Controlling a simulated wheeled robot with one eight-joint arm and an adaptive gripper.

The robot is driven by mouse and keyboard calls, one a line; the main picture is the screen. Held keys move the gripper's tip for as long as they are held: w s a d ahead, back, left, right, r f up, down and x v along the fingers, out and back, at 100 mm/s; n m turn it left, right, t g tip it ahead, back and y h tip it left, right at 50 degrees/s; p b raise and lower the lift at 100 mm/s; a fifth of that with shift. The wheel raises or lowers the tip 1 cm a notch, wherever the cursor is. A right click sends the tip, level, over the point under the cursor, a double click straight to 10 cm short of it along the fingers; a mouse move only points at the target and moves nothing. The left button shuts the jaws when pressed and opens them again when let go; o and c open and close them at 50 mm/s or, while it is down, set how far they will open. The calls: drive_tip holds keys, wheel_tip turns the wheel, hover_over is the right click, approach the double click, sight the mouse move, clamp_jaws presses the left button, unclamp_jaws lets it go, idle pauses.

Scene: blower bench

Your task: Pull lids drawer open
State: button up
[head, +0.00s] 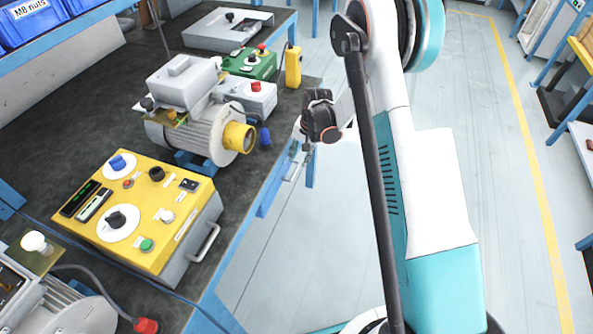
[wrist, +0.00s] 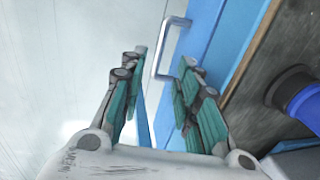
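A blue drawer front (wrist: 203,38) lies under the bench edge in the wrist view, with no readable label. Its silver bar handle (wrist: 158,48) lies just ahead of my gripper (wrist: 158,72), in the gap between the two fingertip sets. The fingers are spread apart, and I cannot see contact with the handle. In the head view my gripper (head: 306,146) points down beside the bench's right edge, near the blue front (head: 270,188). The drawer looks about flush with the bench side; how far it is open is hard to tell.
The dark bench top (head: 75,135) carries a motor (head: 200,130) with a yellow end, a yellow control box (head: 150,215), a green box (head: 250,63) and a yellow pendant (head: 293,66). Blue bins (head: 32,18) sit above.

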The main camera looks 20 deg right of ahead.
sight(295, 171)
drive_tip(key=f, duration=0.2)
drive_tip(key=f+b, duration=0.1)
drive_tip(key=f, duration=0.2)
drive_tip(key=w+a+f+b, duration=0.1)
drive_tip(key=f, duration=0.1)
drive_tip(key=shift+a+f, duration=0.1)
drive_tip(key=shift+f, duration=0.15)
clamp_jaws()
